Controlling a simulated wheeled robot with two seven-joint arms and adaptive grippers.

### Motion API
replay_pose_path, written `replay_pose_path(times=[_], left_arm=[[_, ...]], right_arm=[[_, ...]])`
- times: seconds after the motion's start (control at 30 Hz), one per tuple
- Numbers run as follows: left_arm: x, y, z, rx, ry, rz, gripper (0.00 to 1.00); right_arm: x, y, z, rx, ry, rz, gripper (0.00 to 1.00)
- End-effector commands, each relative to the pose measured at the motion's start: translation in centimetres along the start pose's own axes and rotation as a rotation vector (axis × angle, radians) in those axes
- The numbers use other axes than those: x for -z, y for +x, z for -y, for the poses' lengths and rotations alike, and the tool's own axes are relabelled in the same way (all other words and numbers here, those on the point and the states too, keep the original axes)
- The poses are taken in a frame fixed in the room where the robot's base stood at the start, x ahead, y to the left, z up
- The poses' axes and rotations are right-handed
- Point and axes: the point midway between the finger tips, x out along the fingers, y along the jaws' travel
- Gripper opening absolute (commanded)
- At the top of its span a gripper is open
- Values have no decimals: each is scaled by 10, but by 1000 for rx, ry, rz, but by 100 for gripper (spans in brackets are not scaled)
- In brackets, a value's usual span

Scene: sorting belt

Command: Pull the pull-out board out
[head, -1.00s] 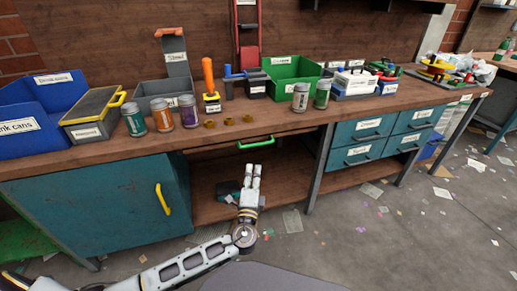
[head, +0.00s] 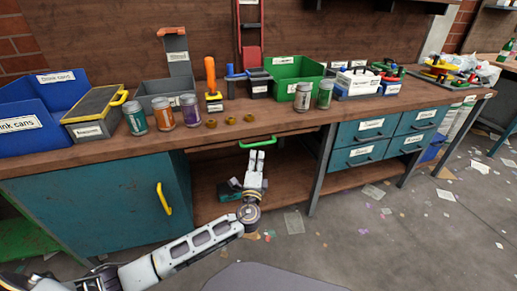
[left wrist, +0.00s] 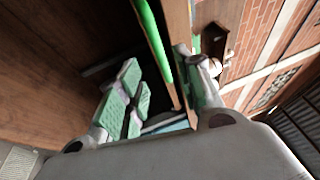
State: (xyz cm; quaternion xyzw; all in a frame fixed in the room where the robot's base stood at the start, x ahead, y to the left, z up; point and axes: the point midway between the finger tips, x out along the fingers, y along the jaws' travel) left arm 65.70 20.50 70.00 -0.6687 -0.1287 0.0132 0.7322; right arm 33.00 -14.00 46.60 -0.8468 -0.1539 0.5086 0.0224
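The pull-out board sits under the worktop, and its green bar handle (head: 258,142) shows below the bench's front edge. The board itself is hard to make out in the head view. My left gripper (head: 257,156) is just below the handle, fingers pointing toward it. In the left wrist view the green handle (left wrist: 153,38) runs down between the spread fingers of my left gripper (left wrist: 165,85), which is open. I cannot tell whether a finger touches the handle. My right gripper is not in view.
The workbench (head: 95,153) carries jars, bins and tools. A blue cabinet (head: 105,205) with a yellow handle is at the left, and blue drawers (head: 362,153) are at the right. A lower shelf (head: 290,185) lies beneath, with a dark teal object (head: 230,188) behind my gripper.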

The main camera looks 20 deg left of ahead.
Motion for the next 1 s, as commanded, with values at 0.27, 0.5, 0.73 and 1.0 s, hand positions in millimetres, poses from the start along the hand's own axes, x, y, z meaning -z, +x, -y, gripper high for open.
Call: replay_pose_path(times=[0.27,0.5,0.73,1.0], left_arm=[[0,27,-1,1,0,0,35],[0,49,0,1,0,0,35],[0,66,-1,0,1,0,35],[0,74,0,-1,0,0,35]], right_arm=[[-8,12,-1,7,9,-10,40],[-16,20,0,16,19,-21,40],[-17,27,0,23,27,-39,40],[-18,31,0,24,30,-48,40]])
